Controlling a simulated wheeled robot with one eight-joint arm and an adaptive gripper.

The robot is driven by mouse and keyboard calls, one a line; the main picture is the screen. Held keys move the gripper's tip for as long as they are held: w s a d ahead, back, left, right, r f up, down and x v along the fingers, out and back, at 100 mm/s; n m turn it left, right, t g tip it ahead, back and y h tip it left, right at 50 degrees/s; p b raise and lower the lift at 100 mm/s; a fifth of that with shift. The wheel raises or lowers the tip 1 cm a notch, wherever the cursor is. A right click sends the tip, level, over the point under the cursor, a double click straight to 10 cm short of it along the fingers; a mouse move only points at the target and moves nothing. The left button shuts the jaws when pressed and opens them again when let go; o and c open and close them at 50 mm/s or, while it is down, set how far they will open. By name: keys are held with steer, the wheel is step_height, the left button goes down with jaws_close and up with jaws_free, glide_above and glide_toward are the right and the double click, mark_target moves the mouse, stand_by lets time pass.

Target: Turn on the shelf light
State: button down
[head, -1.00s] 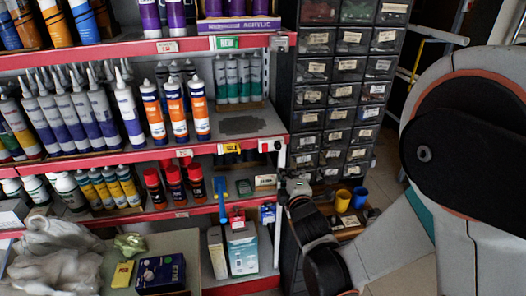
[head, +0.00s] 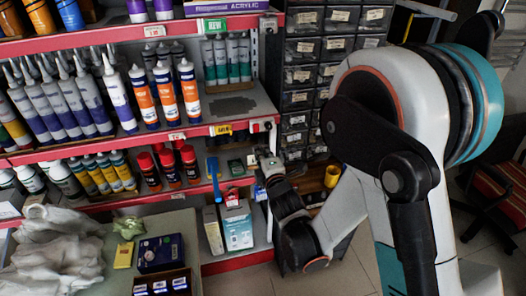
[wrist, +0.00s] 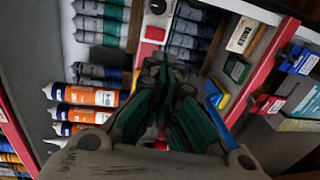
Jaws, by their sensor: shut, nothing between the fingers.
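A small white box with a dark round knob (wrist: 157,7) sits on the red shelf edge at the top of the wrist view. It looks like the light's switch and also shows as a pale box on the shelf's right end in the head view (head: 262,126). My gripper (head: 266,156) is just below it in the head view, apart from it as far as I can tell. In the wrist view my gripper (wrist: 168,62) has its green-padded fingers together and empty, tips below the knob. No lamp is visible, and I cannot tell whether the light is lit.
The red-edged shelves hold orange-and-white cartridges (head: 165,95) and red-capped cans (head: 167,165). A blue-handled tool (head: 214,175) stands left of my gripper. A dark drawer cabinet (head: 303,75) stands behind right. A table with crumpled cloth (head: 60,240) is at lower left.

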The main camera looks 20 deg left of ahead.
mark_target(252, 131)
steer(key=b+x, duration=0.1)
steer(key=x, duration=0.9)
steer(key=shift+w+a, duration=0.1)
steer(key=shift+f, duration=0.1)
